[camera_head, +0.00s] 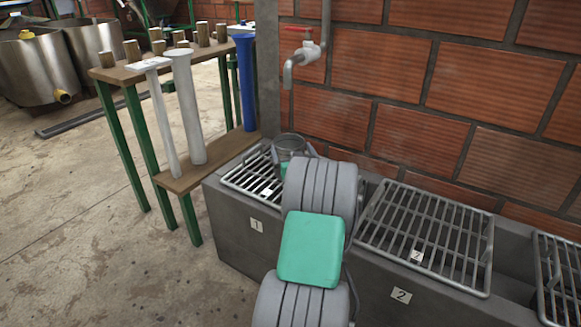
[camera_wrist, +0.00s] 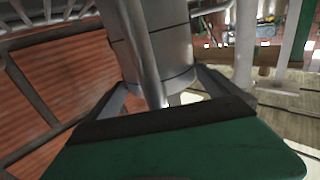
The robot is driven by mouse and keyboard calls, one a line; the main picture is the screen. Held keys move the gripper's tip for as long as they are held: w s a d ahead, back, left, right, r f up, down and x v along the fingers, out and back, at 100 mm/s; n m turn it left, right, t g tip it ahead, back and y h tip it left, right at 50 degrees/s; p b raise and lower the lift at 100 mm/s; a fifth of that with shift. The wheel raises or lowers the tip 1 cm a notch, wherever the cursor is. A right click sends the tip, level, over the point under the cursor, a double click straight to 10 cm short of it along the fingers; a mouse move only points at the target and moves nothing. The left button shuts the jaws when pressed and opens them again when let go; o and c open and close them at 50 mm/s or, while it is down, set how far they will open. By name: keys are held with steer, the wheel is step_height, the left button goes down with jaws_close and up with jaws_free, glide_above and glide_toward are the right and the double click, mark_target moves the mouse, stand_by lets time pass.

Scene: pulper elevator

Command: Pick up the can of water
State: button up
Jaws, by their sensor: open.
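The can (camera_head: 290,143) is a grey metal cylinder at the left sink bay marked 1, by the brick wall. My arm hides its lower part in the head view. In the wrist view the can (camera_wrist: 160,45) fills the upper middle, with a thin tube or handle crossing its front. My gripper (camera_wrist: 160,82) is open, one finger on each side of the can. I cannot tell whether either finger touches it. In the head view the gripper is largely hidden behind my arm. Any water inside is not visible.
Metal grates cover the bays, including the grate in bay 2 (camera_head: 430,235). A red-handled tap (camera_head: 305,52) juts from the wall above the can. A wooden shelf (camera_head: 185,62) with green legs and pipes stands left.

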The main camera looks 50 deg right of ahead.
steer(key=c, duration=1.6)
steer(key=shift+r, duration=0.25)
steer(key=shift+c, duration=0.6)
steer(key=shift+r, duration=0.1)
